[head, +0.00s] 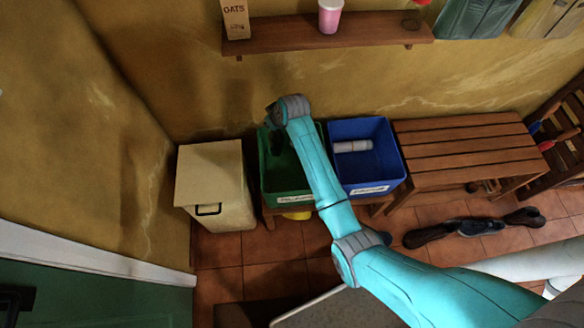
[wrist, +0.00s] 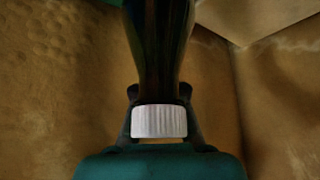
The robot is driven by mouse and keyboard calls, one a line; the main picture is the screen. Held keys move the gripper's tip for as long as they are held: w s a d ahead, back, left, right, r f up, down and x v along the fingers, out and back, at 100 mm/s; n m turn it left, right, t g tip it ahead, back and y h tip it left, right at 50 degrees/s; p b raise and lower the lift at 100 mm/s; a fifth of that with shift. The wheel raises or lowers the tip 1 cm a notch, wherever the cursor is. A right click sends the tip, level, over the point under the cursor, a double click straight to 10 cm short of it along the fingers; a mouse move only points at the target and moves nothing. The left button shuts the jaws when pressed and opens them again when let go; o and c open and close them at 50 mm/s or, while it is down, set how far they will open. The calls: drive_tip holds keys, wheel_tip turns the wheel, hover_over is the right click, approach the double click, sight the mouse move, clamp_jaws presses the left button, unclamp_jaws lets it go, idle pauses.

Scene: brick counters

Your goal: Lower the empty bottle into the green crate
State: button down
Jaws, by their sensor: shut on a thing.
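The green crate (head: 268,188) stands on a low wooden bench, with a white label on its front. My arm reaches over it, and my gripper (head: 273,116) is above its back part, near the wall. In the wrist view my gripper (wrist: 159,100) is shut on a dark bottle (wrist: 162,45), whose body runs up out of the picture. In the head view the bottle is a dark shape below the gripper, hard to tell from the crate's shaded inside. I cannot tell how far down its lower end is.
A blue crate (head: 398,172) with a pale cylinder (head: 352,146) in it stands right of the green one. A cream bin (head: 212,172) stands close on the left.

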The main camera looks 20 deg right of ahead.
sight(282, 148)
wheel_tip(282, 148, down, 18)
idle(3.8)
idle(0.6)
drive_tip(key=c, duration=1.2)
unclamp_jaws()
drive_tip(key=shift+v, duration=6.05)
drive_tip(key=shift+w, duration=0.1)
